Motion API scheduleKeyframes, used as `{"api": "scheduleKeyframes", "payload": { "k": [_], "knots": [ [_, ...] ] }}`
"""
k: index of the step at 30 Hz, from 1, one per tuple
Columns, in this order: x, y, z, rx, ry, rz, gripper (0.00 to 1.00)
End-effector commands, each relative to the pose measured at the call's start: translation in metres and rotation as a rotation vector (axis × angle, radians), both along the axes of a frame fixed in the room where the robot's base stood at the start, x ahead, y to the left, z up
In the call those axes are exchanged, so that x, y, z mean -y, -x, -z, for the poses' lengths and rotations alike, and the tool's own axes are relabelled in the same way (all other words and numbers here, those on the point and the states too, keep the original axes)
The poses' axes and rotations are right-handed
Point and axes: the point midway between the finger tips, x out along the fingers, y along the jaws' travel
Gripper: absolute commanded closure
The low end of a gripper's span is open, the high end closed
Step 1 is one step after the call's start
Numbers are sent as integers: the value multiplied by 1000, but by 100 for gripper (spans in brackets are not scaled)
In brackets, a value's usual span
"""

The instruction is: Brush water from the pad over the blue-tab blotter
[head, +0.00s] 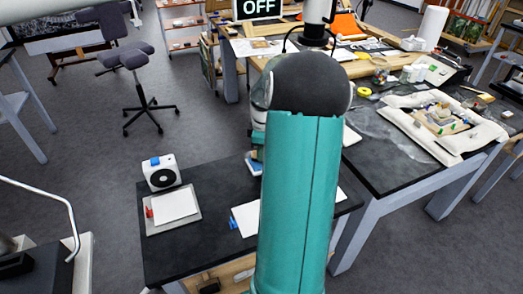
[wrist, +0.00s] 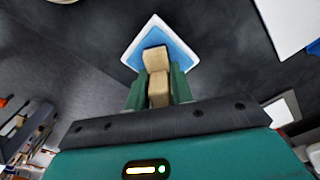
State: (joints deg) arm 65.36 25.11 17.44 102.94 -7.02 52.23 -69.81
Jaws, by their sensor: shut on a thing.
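My gripper (wrist: 159,88) is shut on a wooden brush (wrist: 156,62), seen in the wrist view between its two green fingers. The brush's block end lies over the blue pad (wrist: 178,50) in a white square dish (wrist: 133,57); I cannot tell whether it touches the pad. In the head view the pad (head: 254,163) shows just left of my teal arm, which hides most of the gripper. The blue-tab blotter (head: 246,219) is a white sheet, partly hidden by my arm. Its sheet (wrist: 287,22) and blue tab (wrist: 315,47) show at the wrist view's upper right.
A red-tab white blotter (head: 174,206) lies on a grey board at the dark table's left. A white box with a dark round face (head: 161,173) stands behind it. A cluttered bench (head: 390,165) is at right. Bare tabletop (head: 215,190) lies between the blotters.

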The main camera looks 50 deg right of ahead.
Motion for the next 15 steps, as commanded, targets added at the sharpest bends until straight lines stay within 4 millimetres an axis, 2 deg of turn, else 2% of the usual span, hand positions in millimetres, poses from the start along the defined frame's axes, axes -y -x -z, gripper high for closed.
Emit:
{"api": "scheduleKeyframes", "payload": {
  "k": [15],
  "knots": [
    [0, 0, 6, 0, 0, 0, 98]
  ]
}}
